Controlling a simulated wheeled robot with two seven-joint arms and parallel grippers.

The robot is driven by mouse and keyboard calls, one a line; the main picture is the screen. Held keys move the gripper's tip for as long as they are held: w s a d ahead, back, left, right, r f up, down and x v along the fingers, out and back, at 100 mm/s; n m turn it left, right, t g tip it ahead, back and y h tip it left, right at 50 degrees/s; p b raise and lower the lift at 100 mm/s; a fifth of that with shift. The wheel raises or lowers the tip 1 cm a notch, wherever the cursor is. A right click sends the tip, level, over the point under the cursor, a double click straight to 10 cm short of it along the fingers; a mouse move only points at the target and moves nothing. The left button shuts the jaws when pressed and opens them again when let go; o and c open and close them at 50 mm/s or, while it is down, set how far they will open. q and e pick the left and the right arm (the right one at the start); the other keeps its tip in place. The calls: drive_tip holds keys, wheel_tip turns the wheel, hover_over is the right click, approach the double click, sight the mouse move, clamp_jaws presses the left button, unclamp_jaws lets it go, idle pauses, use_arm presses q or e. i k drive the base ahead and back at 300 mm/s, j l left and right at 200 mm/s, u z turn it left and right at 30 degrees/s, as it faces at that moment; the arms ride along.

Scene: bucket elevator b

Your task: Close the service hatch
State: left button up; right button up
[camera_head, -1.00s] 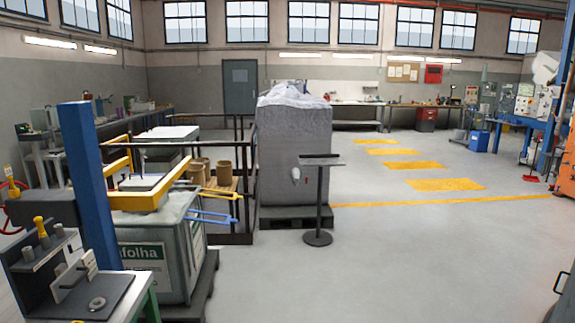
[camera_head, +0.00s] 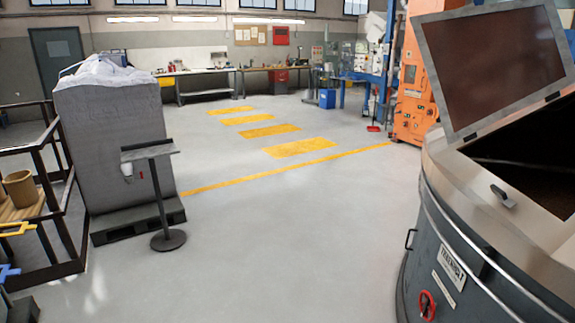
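The service hatch (camera_head: 492,62) stands raised on top of a large round grey machine (camera_head: 455,233) at the right. It has a light metal frame around a reddish-brown panel. The dark opening (camera_head: 525,150) beside it is exposed. A small latch handle (camera_head: 503,197) sits on the machine's top in front of the opening. The right part of the machine is cut off by the picture edge. Neither of my grippers shows in the head view.
A large grey sack (camera_head: 112,135) on a dark pallet (camera_head: 135,220) stands at the left, with a post stand (camera_head: 160,200) in front of it. Dark railings (camera_head: 60,150) are at the far left. An orange cabinet (camera_head: 412,100) is behind the machine. The middle floor is clear.

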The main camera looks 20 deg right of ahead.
sight(491, 62)
drive_tip(key=i+l+z, duration=0.35)
drive_tip(key=i, duration=0.25)
drive_tip(key=i+z, duration=0.35)
drive_tip(key=i, duration=1.8)
drive_tip(key=i+z, duration=0.25)
drive_tip(key=i+j+z, duration=0.25)
drive_tip(key=i, duration=0.25)
drive_tip(key=i+j+z, duration=0.15)
drive_tip(key=i+z, duration=0.15)
drive_tip(key=i+j+z, duration=0.1)
drive_tip(key=i+z, duration=0.15)
drive_tip(key=z, duration=0.2)
drive_tip(key=i+j+z, duration=0.15)
drive_tip(key=z, duration=0.3)
drive_tip(key=i+j+z, duration=0.2)
drive_tip(key=z, duration=0.25)
drive_tip(key=i+j+z, duration=0.15)
drive_tip(key=j+z, duration=0.15)
drive_tip(key=z, duration=0.15)
drive_tip(key=i+j+z, duration=0.1)
drive_tip(key=j+z, duration=0.25)
drive_tip(key=z, duration=0.15)
drive_tip(key=i+j+z, duration=0.15)
drive_tip(key=j+z, duration=0.25)
drive_tip(key=i+j+z, duration=0.1)
drive_tip(key=j+z, duration=0.7)
